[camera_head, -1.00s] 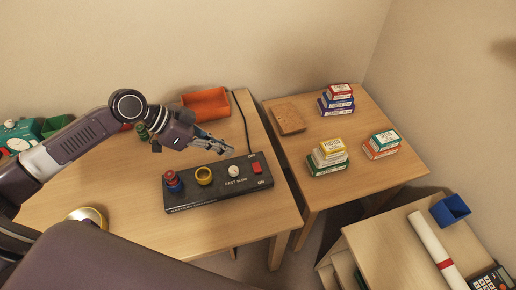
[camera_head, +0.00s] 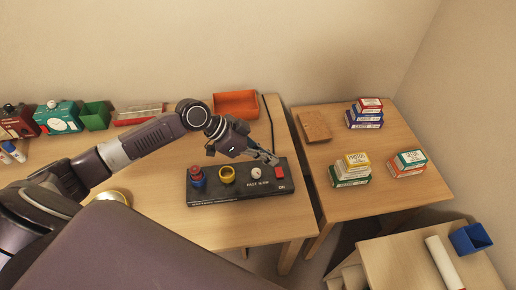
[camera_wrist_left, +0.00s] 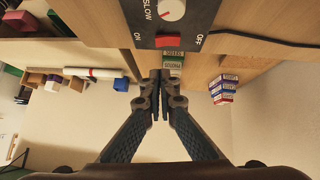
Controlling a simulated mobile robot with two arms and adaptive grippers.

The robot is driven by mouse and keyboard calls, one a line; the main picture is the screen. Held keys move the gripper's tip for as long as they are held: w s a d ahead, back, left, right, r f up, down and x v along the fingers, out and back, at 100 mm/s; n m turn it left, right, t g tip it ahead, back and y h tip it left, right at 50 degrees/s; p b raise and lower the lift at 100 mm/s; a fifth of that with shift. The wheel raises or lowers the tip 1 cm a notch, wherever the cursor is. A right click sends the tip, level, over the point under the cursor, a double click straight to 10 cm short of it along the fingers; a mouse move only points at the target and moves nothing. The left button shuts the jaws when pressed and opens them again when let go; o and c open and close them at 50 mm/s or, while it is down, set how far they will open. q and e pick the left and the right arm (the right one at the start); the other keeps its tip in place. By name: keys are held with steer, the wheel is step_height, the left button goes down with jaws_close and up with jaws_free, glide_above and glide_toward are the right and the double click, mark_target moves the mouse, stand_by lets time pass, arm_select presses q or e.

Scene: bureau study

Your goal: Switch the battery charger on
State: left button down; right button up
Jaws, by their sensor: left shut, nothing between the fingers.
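The battery charger (camera_head: 240,190) is a long black box on the desk. In the left wrist view the fingertips (camera_wrist_left: 161,74) appear just below the red switch (camera_wrist_left: 169,41), between the ON and OFF labels. I cannot tell whether they touch it. My right gripper is not in view.
An orange tray (camera_head: 236,104) stands behind the charger, and a black cable (camera_head: 269,125) runs back from it. A second table (camera_head: 400,120) to the right holds stacked small boxes (camera_head: 352,170) and a brown board (camera_head: 314,126). Bare desk lies in front of the charger.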

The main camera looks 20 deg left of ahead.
mark_target(280, 176)
arm_select(q)
steer(key=f, duration=0.1)
steer(key=d+f, duration=0.1)
steer(key=f+p, duration=0.1)
steer(key=f, duration=0.1)
steer(key=shift+w+d, duration=0.25)
steer(key=shift+d, duration=0.1)
steer(key=shift+f, duration=0.8)
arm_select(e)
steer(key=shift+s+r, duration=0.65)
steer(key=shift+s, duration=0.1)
arm_select(q)
steer(key=shift+s, duration=0.1)
steer(key=shift+f+b, duration=0.3)
steer(key=shift+f, duration=0.05)
steer(key=shift+s, duration=0.2)
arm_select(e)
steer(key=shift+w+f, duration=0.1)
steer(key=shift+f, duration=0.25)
arm_select(q)
steer(key=shift+w, duration=0.15)
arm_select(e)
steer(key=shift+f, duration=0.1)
